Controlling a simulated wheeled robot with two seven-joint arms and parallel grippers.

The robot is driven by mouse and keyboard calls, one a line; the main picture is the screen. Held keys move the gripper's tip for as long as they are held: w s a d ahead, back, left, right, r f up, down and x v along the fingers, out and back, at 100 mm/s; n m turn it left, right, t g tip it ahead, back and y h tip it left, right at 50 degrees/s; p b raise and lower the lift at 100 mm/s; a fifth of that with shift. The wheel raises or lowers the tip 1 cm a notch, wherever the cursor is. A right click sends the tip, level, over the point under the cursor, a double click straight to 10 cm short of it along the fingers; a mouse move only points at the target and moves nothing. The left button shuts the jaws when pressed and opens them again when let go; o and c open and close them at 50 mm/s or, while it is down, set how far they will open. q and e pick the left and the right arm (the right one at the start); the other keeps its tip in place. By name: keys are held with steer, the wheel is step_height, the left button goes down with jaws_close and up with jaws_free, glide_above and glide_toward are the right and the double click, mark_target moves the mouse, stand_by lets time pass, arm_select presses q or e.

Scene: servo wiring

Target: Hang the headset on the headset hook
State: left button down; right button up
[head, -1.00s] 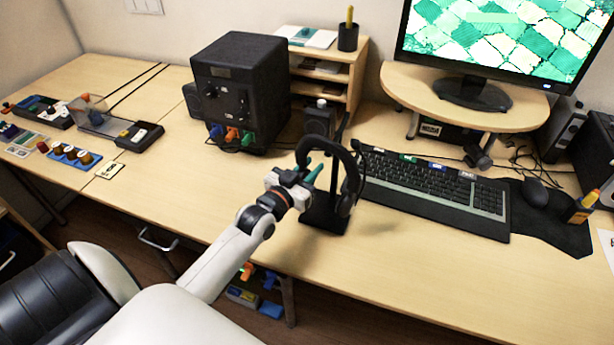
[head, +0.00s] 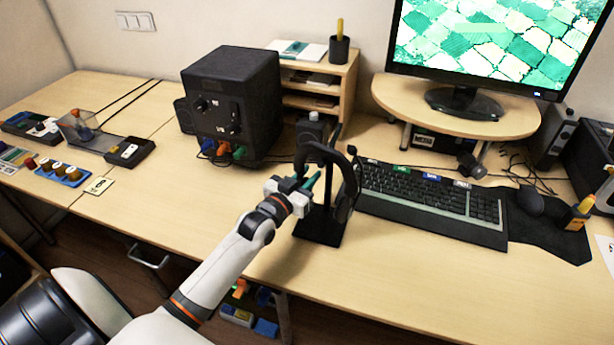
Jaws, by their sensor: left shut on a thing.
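The black headset (head: 345,195) is at the black headset stand (head: 320,229), near the front of the desk. Its band arches at the top of the stand and one ear cup hangs on the right side of the post. My left gripper (head: 303,188) is shut on the headset at its left side, partly hiding that side. I cannot tell whether the band rests on the hook or is just above it. My right gripper is not in view.
A black keyboard (head: 430,202) lies close to the right of the stand. A black box-shaped device (head: 232,105) stands behind to the left, beside a wooden shelf (head: 348,85). The monitor (head: 480,45) stands on a riser (head: 500,118).

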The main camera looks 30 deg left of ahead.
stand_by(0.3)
arm_select(q)
steer(key=c, duration=1.1)
jaws_free()
steer(key=s, duration=1.2)
steer(key=shift+a, duration=0.15)
